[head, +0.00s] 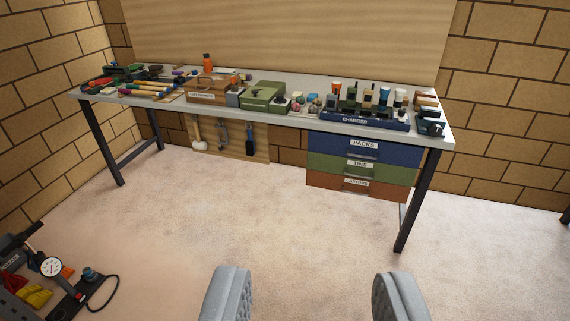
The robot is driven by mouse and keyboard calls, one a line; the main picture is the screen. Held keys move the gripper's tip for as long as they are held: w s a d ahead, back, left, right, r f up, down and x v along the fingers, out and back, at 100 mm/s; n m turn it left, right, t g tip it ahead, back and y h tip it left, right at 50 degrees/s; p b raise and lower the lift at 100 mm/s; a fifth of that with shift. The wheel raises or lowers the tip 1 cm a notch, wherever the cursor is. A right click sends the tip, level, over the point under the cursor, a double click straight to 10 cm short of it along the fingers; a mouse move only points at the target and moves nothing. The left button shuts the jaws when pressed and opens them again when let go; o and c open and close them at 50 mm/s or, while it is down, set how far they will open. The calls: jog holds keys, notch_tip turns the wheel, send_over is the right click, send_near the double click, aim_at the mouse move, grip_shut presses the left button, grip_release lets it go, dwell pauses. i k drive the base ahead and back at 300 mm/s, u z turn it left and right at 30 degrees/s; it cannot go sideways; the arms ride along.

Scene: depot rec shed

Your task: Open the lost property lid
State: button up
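My gripper (313,292) shows at the bottom of the head view. Its two grey padded fingers are wide apart with only floor visible between them, well short of the workbench. On the bench (285,121), left of centre, stands a brown wooden box (207,97) with a small pale label on its front. The label is too small to read surely, so I cannot tell if this is the lost property box. A green box (263,98) with a flat top sits just right of it. I cannot make out whether either lid is shut.
Tools crowd the bench's left end. A blue charger rack (364,123) stands at the right, above drawers labelled PACKS (363,147) and TINS. Tools hang on a board (224,139) below. A dial gauge (51,267) and other gear lie lower left. The floor between is clear.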

aim_at(207, 81)
jog(key=u, duration=0.05)
jog(key=i, duration=1.3)
jog(key=u, duration=0.2)
jog(key=i, duration=2.05)
jog(key=u, duration=0.3)
